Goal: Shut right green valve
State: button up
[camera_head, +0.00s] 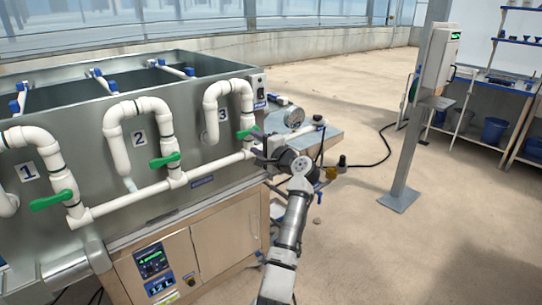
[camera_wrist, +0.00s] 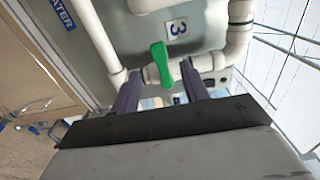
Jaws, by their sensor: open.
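The right green valve (camera_head: 246,132) sits at the foot of the looped white pipe beside the number 3 label. In the wrist view its green handle (camera_wrist: 161,62) stands crosswise to the short white pipe under it. My gripper (camera_head: 259,144) is at this valve, coming from the right front. In the wrist view my gripper (camera_wrist: 161,80) is open, with one dark finger on each side of the handle. Whether either finger touches the handle or pipe I cannot tell. In the head view the gripper partly hides the pipe end by the valve.
The middle green valve (camera_head: 166,160) and left green valve (camera_head: 52,200) lie along the same white pipe (camera_head: 130,199) on the metal tank (camera_head: 190,110).

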jog(key=b+v, duration=0.1)
jog(key=v, duration=0.6)
jog(key=shift+s+d+b, duration=0.2)
jog(key=shift+b, duration=0.15)
jog(key=shift+a, duration=0.1)
